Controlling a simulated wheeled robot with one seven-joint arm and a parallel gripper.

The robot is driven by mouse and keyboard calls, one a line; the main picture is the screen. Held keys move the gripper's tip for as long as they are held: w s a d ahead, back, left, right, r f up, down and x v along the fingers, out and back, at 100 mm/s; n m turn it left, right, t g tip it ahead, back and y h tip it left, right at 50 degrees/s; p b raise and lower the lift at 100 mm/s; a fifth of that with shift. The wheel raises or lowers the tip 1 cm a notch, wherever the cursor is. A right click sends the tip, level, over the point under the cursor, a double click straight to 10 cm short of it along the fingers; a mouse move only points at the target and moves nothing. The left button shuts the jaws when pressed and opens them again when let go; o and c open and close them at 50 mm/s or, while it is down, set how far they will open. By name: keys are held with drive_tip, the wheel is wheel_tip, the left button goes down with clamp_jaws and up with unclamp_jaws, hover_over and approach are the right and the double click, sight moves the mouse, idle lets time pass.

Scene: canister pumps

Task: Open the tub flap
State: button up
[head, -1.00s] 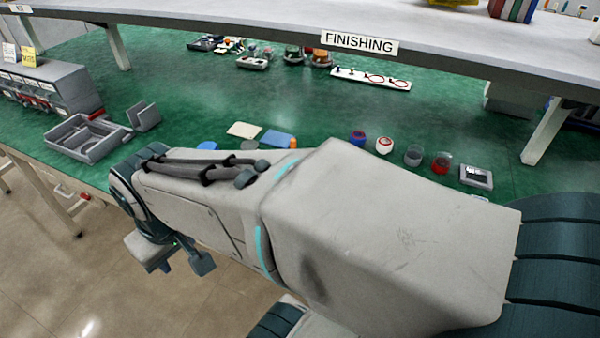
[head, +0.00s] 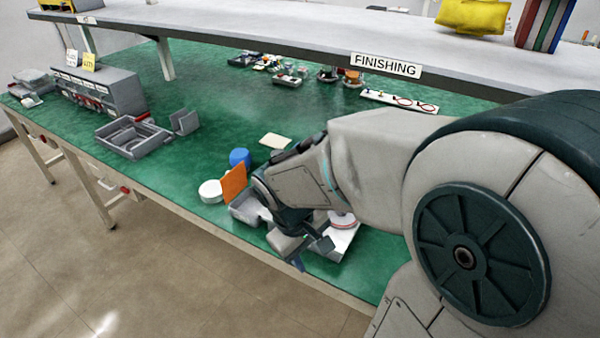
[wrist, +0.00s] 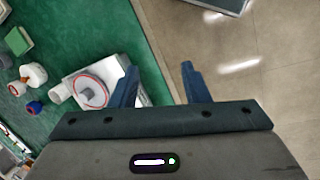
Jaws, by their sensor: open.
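A grey open-topped tub (head: 245,208) sits near the table's front edge in the head view, partly hidden behind my arm. An orange panel (head: 234,184) stands tilted at its left side; it looks like the tub's flap, but I cannot see a hinge. My gripper (head: 300,256) is at the front edge of the table, to the right of the tub and apart from it. In the wrist view my gripper (wrist: 158,80) is open, with nothing between its two dark blue fingers. The wrist view does not clearly show the tub or the orange panel.
A white base with a red-ringed disc (wrist: 88,91) lies left of the fingers; it shows behind my gripper in the head view (head: 341,236). A white round container (head: 210,192) and blue cylinder (head: 240,158) stand by the panel. A grey tray (head: 133,140) is farther left.

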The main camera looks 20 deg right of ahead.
drive_tip(key=w+d+f+n+h+p, duration=0.2)
drive_tip(key=w+d+f+n+h, duration=0.2)
drive_tip(key=w+f+n+h, duration=0.4)
drive_tip(key=w+a+r+n+t+h+p, duration=0.25)
drive_tip(key=w+r+n+t+h, duration=0.2)
drive_tip(key=w+n+t, duration=0.5)
drive_tip(key=shift+n+g+h, duration=0.45)
drive_tip(key=shift+n+g, duration=0.2)
drive_tip(key=shift+n, duration=0.3)
drive_tip(key=p+x, duration=0.2)
drive_tip(key=x, duration=0.9)
drive_tip(key=shift+d, duration=0.45)
drive_tip(key=shift+d+f, duration=0.1)
drive_tip(key=shift+d, duration=0.15)
clamp_jaws()
